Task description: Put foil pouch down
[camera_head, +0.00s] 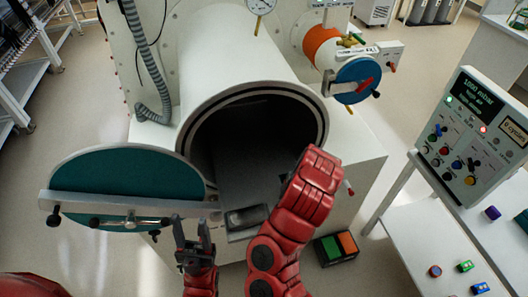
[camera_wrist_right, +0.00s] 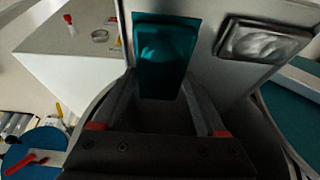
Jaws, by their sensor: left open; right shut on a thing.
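The foil pouch (camera_wrist_right: 162,58) appears as a flat teal packet between my right gripper's fingers (camera_wrist_right: 158,90) in the right wrist view. The right gripper is shut on it. In the head view my right arm reaches into the mouth of the large round chamber (camera_head: 258,92), and the arm hides the gripper and the pouch. A grey tray (camera_head: 241,236) extends from the chamber mouth. My left gripper (camera_head: 192,232) is open and empty, in front of the chamber beside the open door.
A silvery rounded item (camera_head: 247,216) lies in a recess near the tray's front end. The round teal-faced door (camera_head: 125,175) stands open at left. A smaller blue door (camera_head: 358,80) is at upper right. A control panel (camera_head: 472,135) stands at right. A green and orange pedal (camera_head: 336,248) is below.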

